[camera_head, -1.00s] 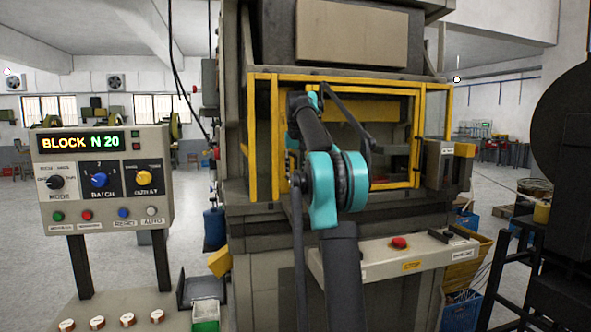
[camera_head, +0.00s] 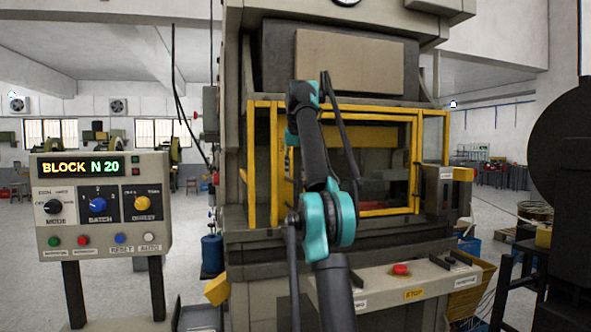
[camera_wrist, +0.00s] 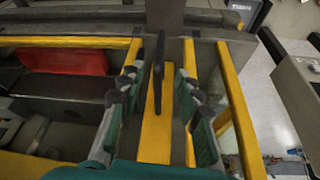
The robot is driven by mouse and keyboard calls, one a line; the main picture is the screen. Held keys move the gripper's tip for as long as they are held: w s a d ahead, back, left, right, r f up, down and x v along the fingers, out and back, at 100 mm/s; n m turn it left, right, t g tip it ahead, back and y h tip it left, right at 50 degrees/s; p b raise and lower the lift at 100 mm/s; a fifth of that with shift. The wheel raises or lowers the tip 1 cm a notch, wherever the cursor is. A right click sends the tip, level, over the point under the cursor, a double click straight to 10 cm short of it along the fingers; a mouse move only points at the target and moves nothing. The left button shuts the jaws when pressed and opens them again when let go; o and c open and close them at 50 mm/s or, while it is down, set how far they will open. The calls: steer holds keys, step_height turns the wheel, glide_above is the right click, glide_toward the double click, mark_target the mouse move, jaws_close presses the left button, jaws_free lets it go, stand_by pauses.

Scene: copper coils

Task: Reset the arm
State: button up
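My teal and black arm reaches up in front of the press (camera_head: 340,60) in the head view, its teal elbow low in front of the yellow guard frame (camera_head: 278,165). The arm's far end is raised near the guard's top bar. My gripper (camera_wrist: 157,88) shows in the wrist view with its two fingers spread apart. A dark upright piece stands between the fingers in that picture; I cannot tell whether it touches them. Nothing is seen gripped. Yellow bars run below and beside the gripper.
A control panel (camera_head: 102,205) reading BLOCK N 20 stands at left. The press's front ledge has a red stop button (camera_head: 400,269). A red bin (camera_wrist: 62,61) lies left of the gripper. A large dark machine (camera_head: 565,170) stands at right. Open floor shows at far left.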

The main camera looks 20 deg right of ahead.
steer(key=shift+s+r, duration=0.15)
steer(key=shift+r, duration=0.05)
stand_by(0.3)
steer(key=s+a+f, duration=0.2)
steer(key=s+f, duration=0.1)
steer(key=f, duration=0.5)
steer(key=s+a+f+n, duration=0.1)
steer(key=s+a+f, duration=0.15)
steer(key=f, duration=0.55)
steer(key=s+a+f, duration=0.2)
steer(key=s+f, duration=0.2)
steer(key=f, duration=0.4)
steer(key=s+a+f, duration=0.1)
steer(key=s+f, duration=1.4)
steer(key=s, duration=0.1)
steer(key=s+a+f+n+y, duration=0.1)
steer(key=s+a+f, duration=0.1)
steer(key=s+f, duration=1.3)
steer(key=shift+s+a+f, duration=0.2)
steer(key=shift+s+a, duration=0.1)
steer(key=shift+s, duration=0.75)
steer(key=shift+a, duration=0.1)
